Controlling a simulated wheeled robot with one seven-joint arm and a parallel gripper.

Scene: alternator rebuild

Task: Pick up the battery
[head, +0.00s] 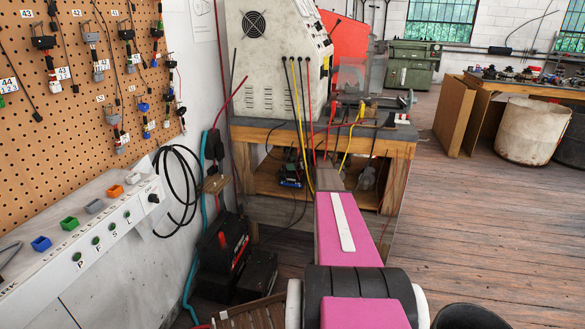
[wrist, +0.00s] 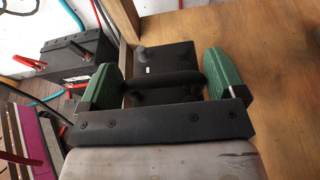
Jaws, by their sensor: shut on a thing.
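My gripper (wrist: 160,76) shows in the wrist view, with a green pad on each finger. It is shut on a black block-shaped battery (wrist: 172,54), which has a grey post and a small white mark on top. A dark bar crosses between the fingers in front of it. The battery's lower part is hidden, so I cannot tell whether it touches a surface. In the head view my arm reaches toward the bench, and my gripper and the held battery cannot be made out.
Another black battery with red clamps (wrist: 75,60) stands at the left; it also shows on the floor in the head view (head: 222,250). A black box (head: 260,270) is beside it. A wooden bench (head: 398,152) carries a test machine (head: 275,85) with hanging cables.

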